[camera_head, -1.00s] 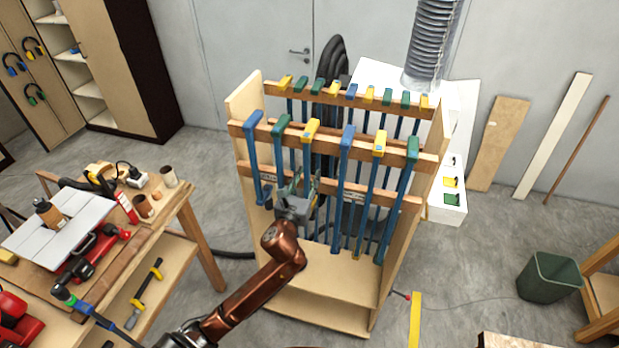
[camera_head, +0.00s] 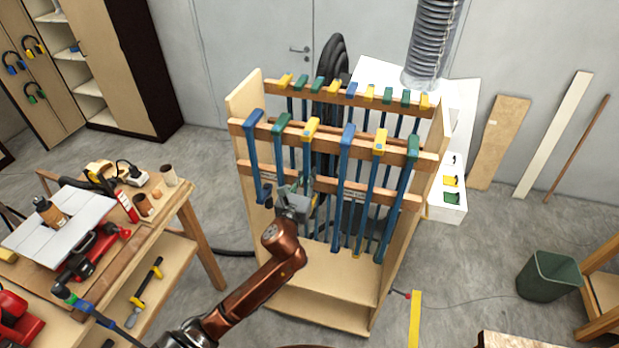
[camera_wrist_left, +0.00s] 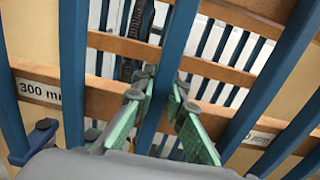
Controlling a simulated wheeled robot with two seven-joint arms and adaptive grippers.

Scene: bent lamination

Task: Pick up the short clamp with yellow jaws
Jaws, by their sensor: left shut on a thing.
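The short clamp with yellow jaws (camera_head: 311,130) hangs upright in the front row of the wooden rack, in its left part. Its blue bar shows in the left wrist view (camera_wrist_left: 180,55). My left gripper (camera_head: 300,188) is at this bar below the rack's upper front rail. In the left wrist view the green finger pads of my left gripper (camera_wrist_left: 162,112) are on both sides of the bar, shut on it. The clamp's lower end is hidden behind the gripper. My right gripper is in neither view.
Blue-jawed (camera_head: 253,122) and green-jawed (camera_head: 283,125) clamps hang close at left; a long blue clamp (camera_head: 347,140) and another yellow-jawed one (camera_head: 380,145) hang at right. Wooden rails (camera_head: 400,198) cross the rack. A cluttered workbench (camera_head: 178,212) stands at left.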

